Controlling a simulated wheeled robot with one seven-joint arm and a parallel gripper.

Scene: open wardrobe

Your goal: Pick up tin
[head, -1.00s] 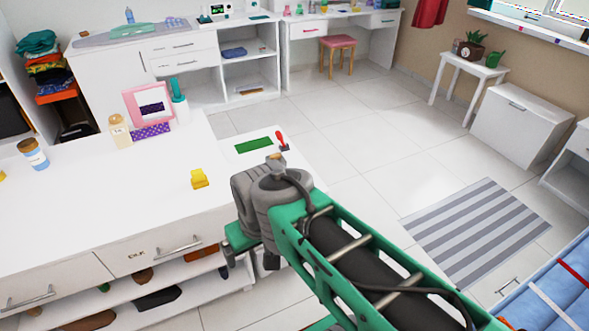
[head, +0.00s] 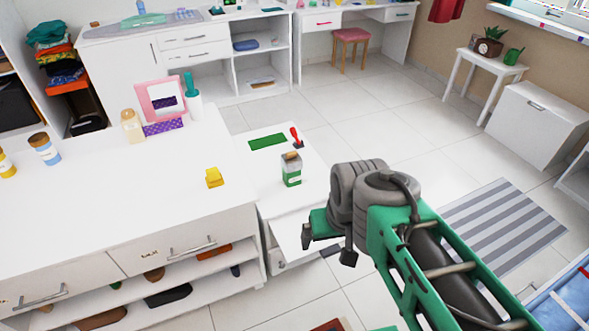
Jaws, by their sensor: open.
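A green and white container with a brownish top (head: 291,171), which looks like the tin, stands upright on the small low white cabinet (head: 268,172). My gripper (head: 328,250) is open and empty. In the picture it is below and to the right of the container, clear of it, near the cabinet's front right edge. My wrist and arm cover part of the floor to the right, but the container is in full view.
On the same cabinet lie a green mat (head: 267,142) and a red-handled tool (head: 296,137). A long white dresser (head: 110,215) stands at left, with a yellow object (head: 214,178), a blue jar (head: 44,149) and a pink frame (head: 160,97). Tiled floor is open beyond.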

